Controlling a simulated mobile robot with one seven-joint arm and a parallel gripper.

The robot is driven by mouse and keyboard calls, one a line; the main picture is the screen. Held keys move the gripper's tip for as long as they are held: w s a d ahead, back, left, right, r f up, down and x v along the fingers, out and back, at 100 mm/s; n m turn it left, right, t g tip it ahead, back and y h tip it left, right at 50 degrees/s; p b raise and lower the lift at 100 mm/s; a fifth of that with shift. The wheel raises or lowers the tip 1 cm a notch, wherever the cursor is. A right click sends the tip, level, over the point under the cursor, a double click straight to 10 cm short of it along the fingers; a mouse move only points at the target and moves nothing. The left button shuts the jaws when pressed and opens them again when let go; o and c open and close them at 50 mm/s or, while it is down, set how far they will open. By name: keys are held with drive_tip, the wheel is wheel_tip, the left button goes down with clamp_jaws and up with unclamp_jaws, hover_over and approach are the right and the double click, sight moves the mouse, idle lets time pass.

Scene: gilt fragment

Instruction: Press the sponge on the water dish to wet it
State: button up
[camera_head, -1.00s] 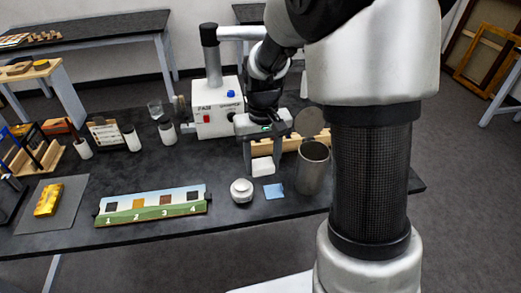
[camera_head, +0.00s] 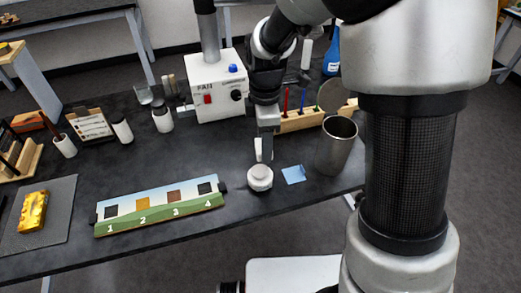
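My gripper (camera_head: 265,150) points straight down over the table and shows nearly edge-on. A small white block (camera_head: 258,149), which looks like the sponge, shows at its fingers; it appears gripped, partly hidden by the near finger. A round white pot (camera_head: 260,178), which looks like the water dish, stands right below the fingertips near the table's front edge. I cannot tell whether the block touches the pot's top. A flat light-blue square (camera_head: 293,174) lies just right of the pot.
A metal cup (camera_head: 336,147) stands to the right, near my arm. A numbered strip (camera_head: 160,207) with colour patches lies left of the pot, and a gold piece (camera_head: 33,211) lies on a grey mat (camera_head: 57,205). A white box (camera_head: 215,88) stands behind. The table between is clear.

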sight(260, 171)
drive_tip(key=shift+s+a+f+n, duration=0.15)
drive_tip(key=shift+a+f+n, duration=0.3)
drive_tip(key=shift+n, duration=0.45)
drive_tip(key=shift+a, duration=0.15)
drive_tip(key=shift+f+b, duration=2.3)
drive_tip(key=shift+f, duration=0.55)
drive_tip(key=shift+f+b, duration=0.6)
drive_tip(key=shift+f, duration=0.3)
drive_tip(key=shift+r+p, duration=2.7)
drive_tip(key=shift+r, duration=0.9)
